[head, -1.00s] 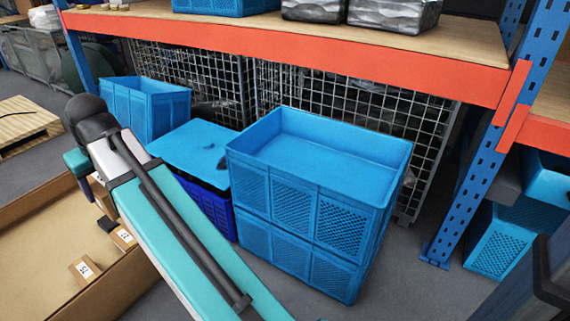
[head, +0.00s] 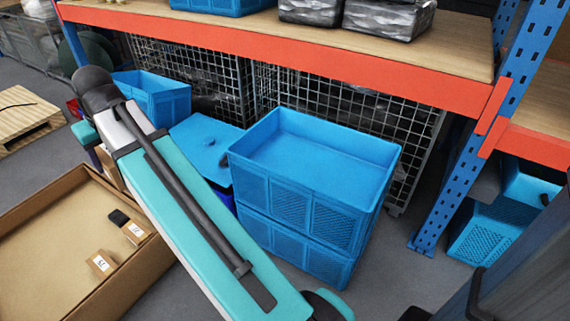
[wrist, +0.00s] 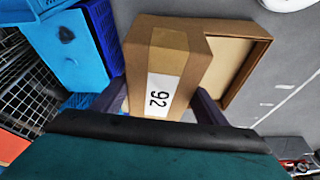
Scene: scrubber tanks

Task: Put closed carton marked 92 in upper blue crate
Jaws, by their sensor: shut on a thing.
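A closed brown carton marked 92 (wrist: 180,55) fills the middle of the wrist view, its white label facing my camera. My gripper (wrist: 157,98) is shut on it, one finger on each side. In the head view my arm hides most of the gripper, and a brown piece of carton (head: 108,165) shows beside the arm. The upper blue crate (head: 310,202) sits on a lower blue crate (head: 300,248) right of my arm. Its top is open and the part of its inside that shows is empty.
A large open cardboard box (head: 55,260) with small cartons (head: 102,263) stands at lower left. A lidded blue crate (head: 205,145) and an open blue crate (head: 165,100) stand behind my arm. An orange shelf beam (head: 300,55) runs above and behind the crates.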

